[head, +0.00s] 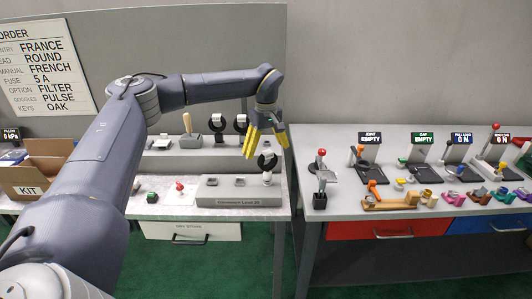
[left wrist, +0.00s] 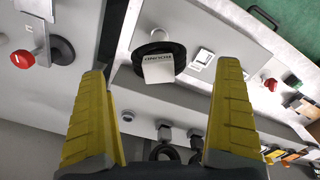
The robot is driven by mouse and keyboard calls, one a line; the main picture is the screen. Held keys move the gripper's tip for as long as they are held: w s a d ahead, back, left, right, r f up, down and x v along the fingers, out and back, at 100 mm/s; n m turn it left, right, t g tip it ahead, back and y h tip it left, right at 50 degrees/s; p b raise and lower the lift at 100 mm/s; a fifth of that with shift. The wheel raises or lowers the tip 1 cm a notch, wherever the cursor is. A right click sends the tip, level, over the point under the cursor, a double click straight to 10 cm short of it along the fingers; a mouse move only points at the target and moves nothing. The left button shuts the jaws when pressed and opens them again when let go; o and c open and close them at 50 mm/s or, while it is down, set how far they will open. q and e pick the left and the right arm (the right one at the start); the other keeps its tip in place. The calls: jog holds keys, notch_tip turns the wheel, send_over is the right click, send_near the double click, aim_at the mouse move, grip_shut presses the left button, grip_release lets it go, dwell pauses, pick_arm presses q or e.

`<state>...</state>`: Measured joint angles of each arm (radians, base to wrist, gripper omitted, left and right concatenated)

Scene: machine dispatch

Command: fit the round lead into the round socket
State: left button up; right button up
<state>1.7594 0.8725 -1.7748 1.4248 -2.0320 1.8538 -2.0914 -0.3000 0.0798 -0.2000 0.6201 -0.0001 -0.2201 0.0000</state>
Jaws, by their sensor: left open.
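The round lead (head: 266,161) has a black ring and a white plug. It stands at the right end of the grey socket panel (head: 240,201), over the round socket's position; the socket is hidden and I cannot tell how deep the plug sits. In the left wrist view its white block (left wrist: 158,70) reads ROUND, upside down, in front of the black ring. My left gripper (head: 266,150) is open, its yellow fingers just above the lead in the head view. In the left wrist view the fingers (left wrist: 165,100) are apart with nothing clamped between them. My right gripper is out of view.
Two more black-ringed leads (head: 219,127) stand on the back shelf, beside a wooden-handled tool (head: 187,124). Two other sockets (head: 211,182) on the panel are empty. A red-knobbed lever (head: 321,166) stands on the right table across a gap. A KIT box (head: 27,183) is at left.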

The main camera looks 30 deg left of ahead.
pick_arm(q)
jog(key=shift+r, duration=0.9)
